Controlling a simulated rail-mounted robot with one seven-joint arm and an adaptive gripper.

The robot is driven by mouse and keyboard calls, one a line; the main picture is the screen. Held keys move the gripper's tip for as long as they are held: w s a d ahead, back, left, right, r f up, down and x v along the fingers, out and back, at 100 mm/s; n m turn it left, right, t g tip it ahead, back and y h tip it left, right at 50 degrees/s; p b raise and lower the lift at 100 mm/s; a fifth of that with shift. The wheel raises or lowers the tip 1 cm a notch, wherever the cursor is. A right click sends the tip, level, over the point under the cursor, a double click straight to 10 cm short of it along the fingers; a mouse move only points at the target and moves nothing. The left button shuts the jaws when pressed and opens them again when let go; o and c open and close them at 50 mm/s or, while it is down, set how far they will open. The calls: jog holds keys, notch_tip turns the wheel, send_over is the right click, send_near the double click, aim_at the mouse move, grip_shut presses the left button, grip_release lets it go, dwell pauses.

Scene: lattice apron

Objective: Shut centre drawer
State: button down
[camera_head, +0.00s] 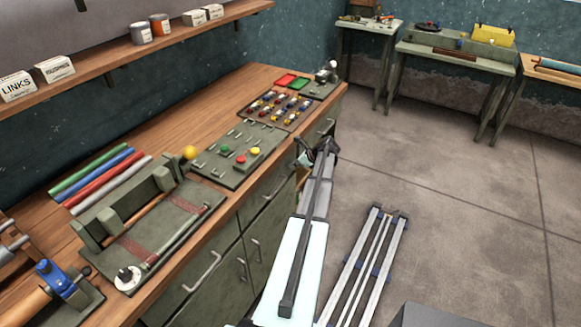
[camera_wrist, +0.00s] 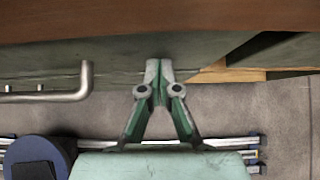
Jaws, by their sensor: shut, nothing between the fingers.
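The centre drawer's green front (camera_head: 262,200) is in the bench face in the head view, with a metal bar handle (camera_head: 273,190). Pale wood (camera_head: 302,178) shows at its right end, so it appears to stand partly out. In the wrist view the handle (camera_wrist: 60,95) is at the left, and the drawer's wooden side (camera_wrist: 225,74) and a dark gap show at the right. My gripper (camera_wrist: 158,66) is shut and empty, its tips close to the green front, right of the handle. I cannot tell whether they touch it. In the head view my gripper (camera_head: 303,160) is partly hidden by my arm.
The wooden benchtop (camera_head: 215,105) overhangs the drawers and carries a green fixture board (camera_head: 238,155), a parts tray (camera_head: 275,108) and coloured rods (camera_head: 95,175). Another handle (camera_head: 203,272) projects from the bench front at lower left. The floor (camera_head: 460,200) at the right is open.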

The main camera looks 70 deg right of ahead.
jog(key=shift+w+d+r, duration=0.15)
jog(key=shift+w, duration=0.2)
